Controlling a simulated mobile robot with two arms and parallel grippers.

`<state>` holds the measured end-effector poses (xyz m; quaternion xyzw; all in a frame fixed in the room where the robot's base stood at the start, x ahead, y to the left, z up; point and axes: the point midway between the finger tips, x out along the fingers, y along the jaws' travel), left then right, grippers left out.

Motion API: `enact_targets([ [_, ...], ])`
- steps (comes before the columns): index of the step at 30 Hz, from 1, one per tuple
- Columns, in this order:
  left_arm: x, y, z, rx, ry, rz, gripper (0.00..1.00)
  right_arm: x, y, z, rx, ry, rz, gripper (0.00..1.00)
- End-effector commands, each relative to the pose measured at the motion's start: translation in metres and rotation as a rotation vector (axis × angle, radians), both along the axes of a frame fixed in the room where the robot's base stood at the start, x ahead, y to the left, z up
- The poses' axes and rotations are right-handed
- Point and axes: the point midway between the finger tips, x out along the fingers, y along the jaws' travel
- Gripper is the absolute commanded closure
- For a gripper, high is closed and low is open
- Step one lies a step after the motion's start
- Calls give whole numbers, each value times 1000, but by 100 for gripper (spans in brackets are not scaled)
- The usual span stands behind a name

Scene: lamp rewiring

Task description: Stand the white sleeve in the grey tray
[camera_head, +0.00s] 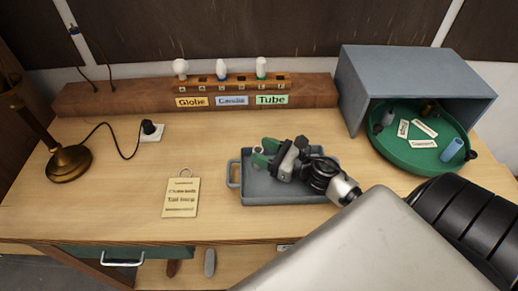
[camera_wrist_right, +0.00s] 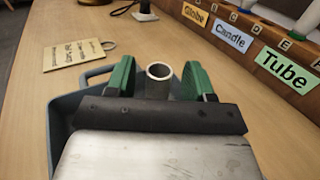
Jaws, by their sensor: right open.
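The white sleeve (camera_wrist_right: 159,80) is a short, pale, hollow tube in the right wrist view. It looks upright, with its open end up, and stands between the two green fingers of my right gripper (camera_wrist_right: 160,84). Gaps show on both sides of it. Its foot is hidden behind the gripper body, so I cannot see what it rests on. The grey tray (camera_head: 234,184) lies on the table in the head view, with my right gripper (camera_head: 264,153) low over its left part. The tray rim also shows in the right wrist view (camera_wrist_right: 62,108). My left gripper is out of view.
A wooden rack (camera_head: 235,83) with bulbs stands at the back. A green round tray (camera_head: 400,162) with small parts sits under a grey hood (camera_head: 418,75). A tag (camera_head: 181,198) lies left of the grey tray; a brass lamp (camera_head: 68,160) stands far left.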

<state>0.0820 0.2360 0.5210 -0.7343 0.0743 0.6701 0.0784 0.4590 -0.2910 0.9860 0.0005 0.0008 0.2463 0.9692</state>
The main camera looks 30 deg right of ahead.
Motion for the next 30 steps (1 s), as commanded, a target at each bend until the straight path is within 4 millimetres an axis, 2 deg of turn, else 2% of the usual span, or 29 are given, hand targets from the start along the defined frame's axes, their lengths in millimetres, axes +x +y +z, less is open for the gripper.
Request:
enact_targets([
  [6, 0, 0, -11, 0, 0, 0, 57, -33, -17, -3, -1, 3, 0, 47],
  [12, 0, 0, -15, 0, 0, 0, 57, -49, -26, -1, 0, 1, 0, 47],
  [24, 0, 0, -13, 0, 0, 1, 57, -51, -28, 1, -1, 0, 0, 47],
  [30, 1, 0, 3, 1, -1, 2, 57, -51, -28, 18, 2, 0, -2, 47],
])
